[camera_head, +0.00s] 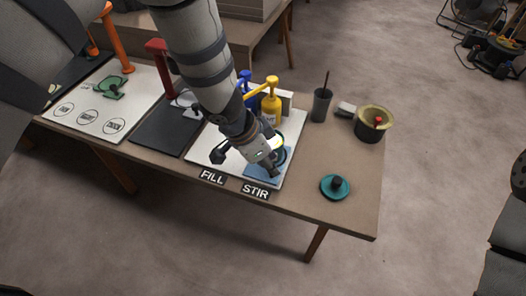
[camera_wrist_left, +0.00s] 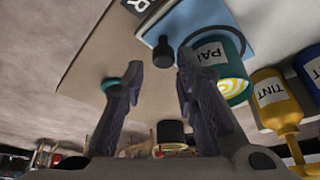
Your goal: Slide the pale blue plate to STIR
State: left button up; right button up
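The pale blue plate (camera_head: 256,172) lies at the front right of a white board, just behind the STIR label (camera_head: 255,191). My left forearm partly covers it in the head view. In the left wrist view the plate (camera_wrist_left: 195,18) carries a teal paint can (camera_wrist_left: 217,60) with a yellow swirl. A dark knob (camera_wrist_left: 163,50) stands at the plate's edge. My left gripper (camera_head: 246,160) is low over the plate. Its fingers are spread in the wrist view (camera_wrist_left: 162,62), with the knob seen beyond the gap; contact is not visible. My right gripper is not in view.
The FILL label (camera_head: 212,176) is left of STIR. A teal lid (camera_head: 335,187) lies right, near the table edge. A dark cup (camera_head: 321,105) and a pot (camera_head: 371,122) stand at the back right.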

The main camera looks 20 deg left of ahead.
pick_arm(q)
jog(key=v, duration=0.9)
jog(key=shift+s+r, duration=0.1)
jog(key=shift+s, duration=0.05)
jog(key=s+d+f+n+g+h, duration=0.15)
jog(key=s+f+n, duration=0.25)
jog(key=s+f, duration=0.7)
jog(key=s+a+f+n+g+y, duration=0.1)
jog(key=s+a+f+n, duration=0.1)
jog(key=s, duration=0.5)
jog(key=s+a+f+n+g+y+p, duration=0.1)
jog(key=s+a, duration=0.3)
jog(key=s, duration=0.4)
jog(key=s+a+f+n+g+y, duration=0.2)
jog(key=s+a+f, duration=0.1)
jog(key=s, duration=0.5)
jog(key=shift+s+a+n+y+p, duration=0.25)
jog(key=shift+a+n+y+p, duration=0.05)
jog(key=shift+n+y+p, duration=0.1)
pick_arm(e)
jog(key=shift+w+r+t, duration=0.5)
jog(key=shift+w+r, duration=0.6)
